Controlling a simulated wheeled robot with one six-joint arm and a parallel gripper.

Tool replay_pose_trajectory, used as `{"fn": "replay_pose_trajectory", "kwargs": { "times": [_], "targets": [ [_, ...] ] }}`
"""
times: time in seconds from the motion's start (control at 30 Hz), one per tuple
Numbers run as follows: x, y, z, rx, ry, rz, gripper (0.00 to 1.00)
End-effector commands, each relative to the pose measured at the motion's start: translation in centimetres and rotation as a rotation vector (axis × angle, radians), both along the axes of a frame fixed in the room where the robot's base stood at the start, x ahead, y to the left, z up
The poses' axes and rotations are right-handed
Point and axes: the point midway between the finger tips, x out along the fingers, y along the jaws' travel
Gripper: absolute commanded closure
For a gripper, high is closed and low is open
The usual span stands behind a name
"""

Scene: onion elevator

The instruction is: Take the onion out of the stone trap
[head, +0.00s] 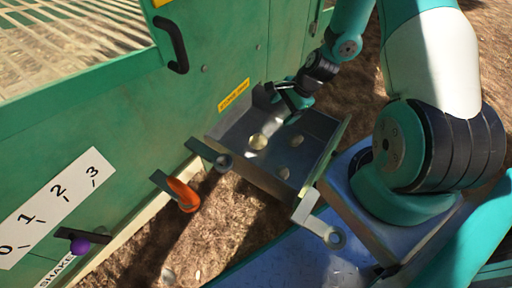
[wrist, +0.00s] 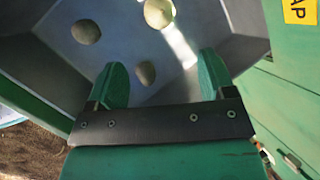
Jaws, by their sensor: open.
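The stone trap (head: 245,168) is a grey metal drawer standing out from the green machine. In it lies a pale yellowish, roundish thing (head: 258,142), likely the onion; it also shows at the top edge of the wrist view (wrist: 159,13). Two duller stones lie near it, one stone (head: 297,140) and another stone (head: 284,173). My gripper (head: 291,106) is over the far end of the trap. In the wrist view my gripper (wrist: 160,62) is open and holds nothing. One stone (wrist: 145,73) appears between its fingers, with the onion beyond; the gap in height is unclear.
The green machine wall with a yellow label (head: 234,95) and black handle (head: 172,36) stands beside the trap. An orange-handled lever (head: 183,194) and a purple knob (head: 80,246) stick out at left. The trap's walls enclose the stones. Brown ground lies below.

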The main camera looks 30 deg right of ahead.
Motion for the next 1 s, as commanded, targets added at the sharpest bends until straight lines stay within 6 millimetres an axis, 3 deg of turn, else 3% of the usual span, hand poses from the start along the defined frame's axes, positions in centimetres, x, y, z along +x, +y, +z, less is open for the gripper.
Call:
{"fn": "replay_pose_trajectory", "kwargs": {
  "times": [0.17, 0.5, 1.0],
  "targets": [
    [0.1, -0.5, -3.1, 0.006, 0.009, -0.043, 0.24],
    [2.1, 1.8, -10.0, 0.004, 0.007, -0.047, 0.24],
    [3.3, 3.7, -13.7, 0.004, 0.007, -0.042, 0.24]
  ]
}}
